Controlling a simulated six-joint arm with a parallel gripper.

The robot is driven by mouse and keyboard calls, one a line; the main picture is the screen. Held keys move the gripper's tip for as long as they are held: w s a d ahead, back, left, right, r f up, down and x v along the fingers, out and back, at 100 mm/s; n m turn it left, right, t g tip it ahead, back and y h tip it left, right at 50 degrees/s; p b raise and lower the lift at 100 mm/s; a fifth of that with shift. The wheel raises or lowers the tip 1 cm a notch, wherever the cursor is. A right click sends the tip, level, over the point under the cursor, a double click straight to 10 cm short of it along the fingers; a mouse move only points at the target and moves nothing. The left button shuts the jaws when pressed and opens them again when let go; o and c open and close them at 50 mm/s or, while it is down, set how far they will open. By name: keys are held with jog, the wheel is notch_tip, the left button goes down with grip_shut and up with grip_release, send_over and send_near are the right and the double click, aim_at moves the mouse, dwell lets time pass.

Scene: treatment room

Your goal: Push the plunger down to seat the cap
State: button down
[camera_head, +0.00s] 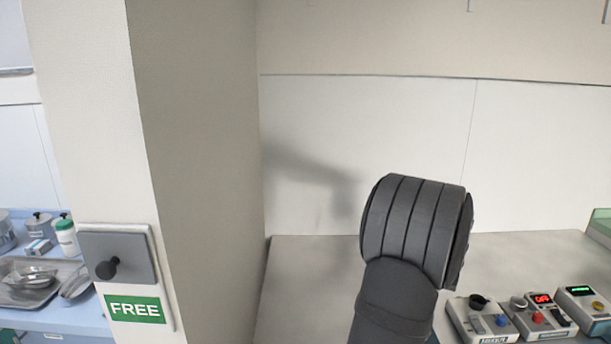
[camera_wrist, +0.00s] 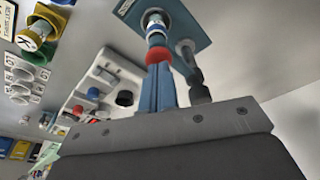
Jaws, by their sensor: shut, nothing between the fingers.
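In the wrist view, my gripper (camera_wrist: 163,66) is shut and empty, with its blue fingers together. The fingertips are at a red ball-shaped knob (camera_wrist: 158,55), which appears to top the plunger; I cannot tell whether they touch it. Below the knob is a blue and white cylindrical part (camera_wrist: 155,22) on a blue-grey base plate (camera_wrist: 192,12). A dark post with a grey collar (camera_wrist: 186,47) stands beside it. The cap cannot be made out. In the head view, my arm hides the gripper and the plunger.
Small instrument boxes (camera_head: 538,315) stand at the right of the grey counter (camera_head: 300,310). A pillar (camera_head: 190,120) with a FREE sign (camera_head: 134,309) is at left. The wrist view shows a knobbed box (camera_wrist: 105,72), a yellow vial (camera_wrist: 33,37) and a white rack (camera_wrist: 20,90).

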jog(key=shift+f, duration=0.6)
dwell(0.3)
notch_tip(320, 180, up, 8)
dwell(1.0)
jog(key=shift+r, duration=0.1)
jog(key=shift+f, duration=3.5)
